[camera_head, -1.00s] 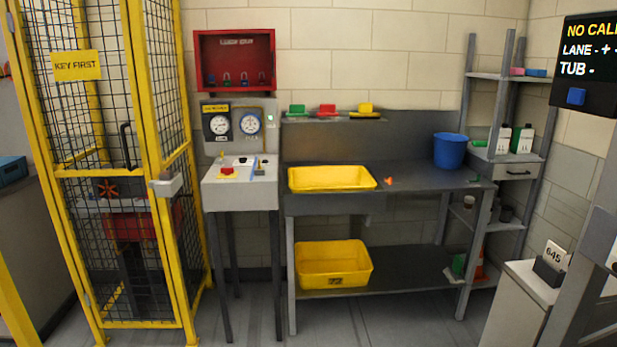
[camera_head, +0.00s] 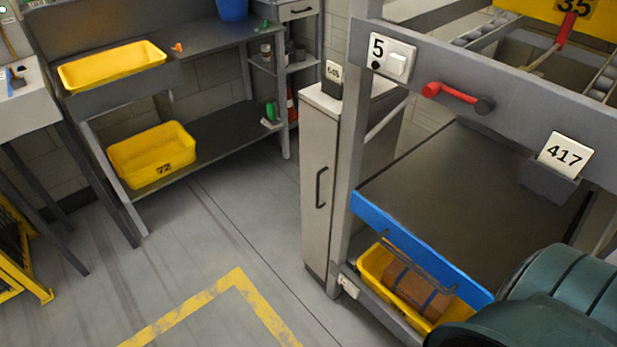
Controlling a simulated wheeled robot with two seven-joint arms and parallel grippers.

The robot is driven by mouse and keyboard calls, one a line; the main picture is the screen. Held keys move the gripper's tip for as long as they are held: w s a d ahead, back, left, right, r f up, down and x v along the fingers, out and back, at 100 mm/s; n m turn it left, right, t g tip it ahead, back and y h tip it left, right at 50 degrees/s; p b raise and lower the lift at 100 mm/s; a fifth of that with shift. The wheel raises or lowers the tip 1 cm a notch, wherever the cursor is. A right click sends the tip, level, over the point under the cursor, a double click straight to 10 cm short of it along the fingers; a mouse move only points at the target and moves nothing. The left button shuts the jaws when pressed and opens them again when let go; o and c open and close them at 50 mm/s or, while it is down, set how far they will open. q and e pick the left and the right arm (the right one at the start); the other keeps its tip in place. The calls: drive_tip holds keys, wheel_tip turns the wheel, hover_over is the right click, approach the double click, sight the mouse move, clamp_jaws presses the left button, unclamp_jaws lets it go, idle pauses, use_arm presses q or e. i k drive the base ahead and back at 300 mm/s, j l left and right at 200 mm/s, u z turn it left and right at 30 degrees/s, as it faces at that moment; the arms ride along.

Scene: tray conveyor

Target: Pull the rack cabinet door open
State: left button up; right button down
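A narrow pale grey cabinet (camera_head: 315,228) stands left of the grey rack frame, near the middle of the head view. Its front door carries a dark vertical bar handle (camera_head: 320,188) and looks shut. A small number card in a dark holder (camera_head: 333,80) stands on its top. Neither of my grippers is in view. A dark teal rounded part of my arm fills the lower right corner and hides part of the rack.
The workbench (camera_head: 120,95) stands left. The floor (camera_head: 215,240) before the cabinet is clear.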

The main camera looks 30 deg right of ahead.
sight(319, 132)
drive_tip(key=z, duration=1)
